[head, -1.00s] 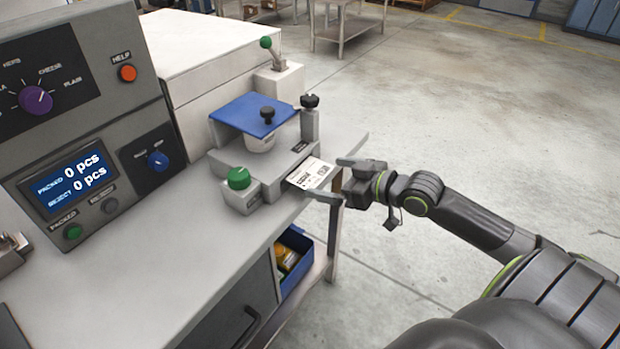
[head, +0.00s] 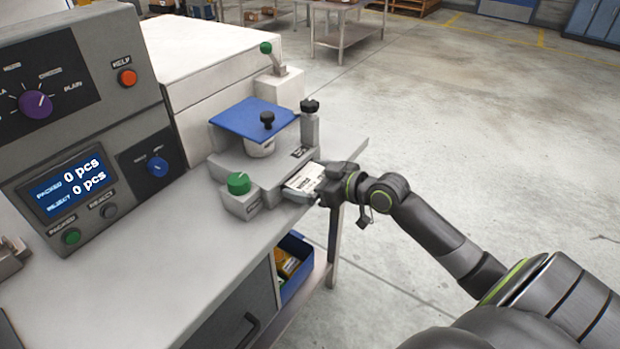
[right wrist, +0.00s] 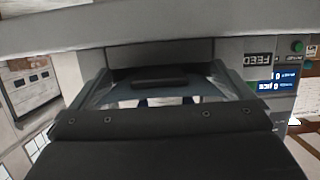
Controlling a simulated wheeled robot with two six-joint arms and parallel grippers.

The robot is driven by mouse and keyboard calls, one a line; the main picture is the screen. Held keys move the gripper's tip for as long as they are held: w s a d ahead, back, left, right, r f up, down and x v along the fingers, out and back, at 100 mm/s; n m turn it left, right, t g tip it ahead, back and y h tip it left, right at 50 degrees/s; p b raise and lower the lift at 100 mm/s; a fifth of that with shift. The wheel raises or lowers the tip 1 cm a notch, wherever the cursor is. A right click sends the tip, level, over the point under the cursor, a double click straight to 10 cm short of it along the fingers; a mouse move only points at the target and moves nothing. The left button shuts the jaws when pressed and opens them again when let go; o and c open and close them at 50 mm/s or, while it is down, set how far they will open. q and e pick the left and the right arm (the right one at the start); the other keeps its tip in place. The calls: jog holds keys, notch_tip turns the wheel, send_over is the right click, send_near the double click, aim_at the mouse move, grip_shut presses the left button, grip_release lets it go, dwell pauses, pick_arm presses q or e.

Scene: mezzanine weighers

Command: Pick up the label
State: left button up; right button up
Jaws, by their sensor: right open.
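The label (head: 304,177) is a small white printed slip at the front of the grey label printer (head: 262,172) on the bench. My right gripper (head: 308,181) is open, with one finger on each side of the label and its palm just off the label's outer end. In the right wrist view the open fingers (right wrist: 160,88) flank a dark slot, with pale patches between them; the label's print cannot be made out there. I cannot tell whether the fingers touch the label. My left gripper is not in view.
A green knob (head: 239,183) stands just left of the label, and a blue plate (head: 254,118) with a black knob is behind it. The control panel (head: 68,180) reads 0 pcs packed and 0 pcs reject. A blue bin (head: 297,268) sits below the bench. Open floor lies right.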

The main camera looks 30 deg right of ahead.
jog(key=c, duration=0.7)
